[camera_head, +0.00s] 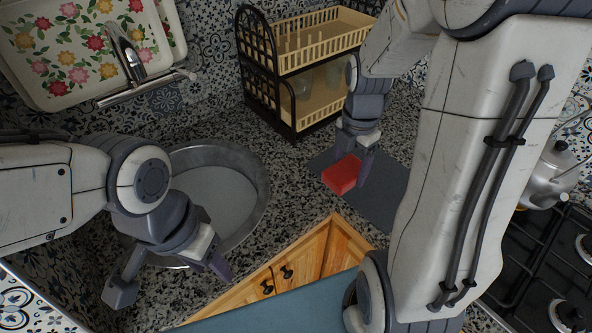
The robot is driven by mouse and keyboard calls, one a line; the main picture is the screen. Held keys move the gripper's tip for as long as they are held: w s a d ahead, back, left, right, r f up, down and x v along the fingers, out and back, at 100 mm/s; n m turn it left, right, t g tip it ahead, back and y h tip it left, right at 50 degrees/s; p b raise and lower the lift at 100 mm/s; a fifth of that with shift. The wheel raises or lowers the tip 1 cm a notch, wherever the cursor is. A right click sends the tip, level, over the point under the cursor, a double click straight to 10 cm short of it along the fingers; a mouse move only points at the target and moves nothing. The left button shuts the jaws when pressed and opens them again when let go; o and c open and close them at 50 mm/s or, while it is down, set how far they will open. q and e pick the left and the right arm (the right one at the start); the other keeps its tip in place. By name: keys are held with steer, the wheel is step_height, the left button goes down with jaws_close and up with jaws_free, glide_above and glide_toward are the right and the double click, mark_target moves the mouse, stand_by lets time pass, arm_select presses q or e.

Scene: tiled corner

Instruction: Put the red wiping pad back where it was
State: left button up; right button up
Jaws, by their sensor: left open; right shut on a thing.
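The red wiping pad (341,176) is a small red block near the middle of the head view, over the left part of a dark grey mat (389,197) on the speckled counter. My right gripper (357,169) reaches down from above and is shut on the pad. Its fingers cover part of the pad's right side. I cannot tell whether the pad touches the mat or hangs just above it. My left gripper (170,279) is open and empty, at the lower left over the counter's front part, close to the sink.
A round metal sink (258,196) lies left of centre, with a faucet (128,58) behind it. A two-tier rack (318,103) stands at the back. A kettle (549,178) and a stove (530,262) are at the right. Wooden cabinet doors (297,268) are below the counter's edge.

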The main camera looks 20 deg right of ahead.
steer(key=p, duration=0.2)
glide_above(304, 184)
step_height(304, 184, down, 7)
steer(key=shift+r, duration=0.1)
step_height(304, 184, down, 3)
steer(key=shift+f+p, duration=0.15)
steer(key=shift+p, duration=0.35)
steer(key=shift+f, duration=0.4)
steer(key=shift+f, duration=0.1)
steer(key=o, duration=1.2)
